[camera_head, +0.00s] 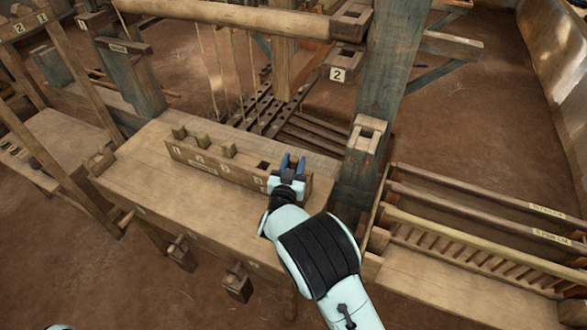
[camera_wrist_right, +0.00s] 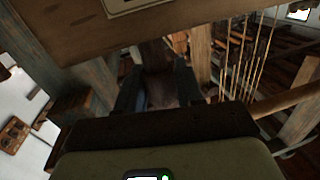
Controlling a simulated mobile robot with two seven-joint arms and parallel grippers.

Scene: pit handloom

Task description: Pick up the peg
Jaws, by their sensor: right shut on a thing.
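A wooden peg rack (camera_head: 215,173) stands on the bench, with several numbered slots along it. My left gripper is out of view.
The wooden bench top (camera_head: 150,195) is clear in front of the rack. A thick blue-grey post (camera_head: 390,70) rises just right of my right gripper. Hanging cords and slatted treadles (camera_head: 310,137) lie behind the rack. A slatted wooden frame (camera_head: 480,240) stands at the right.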

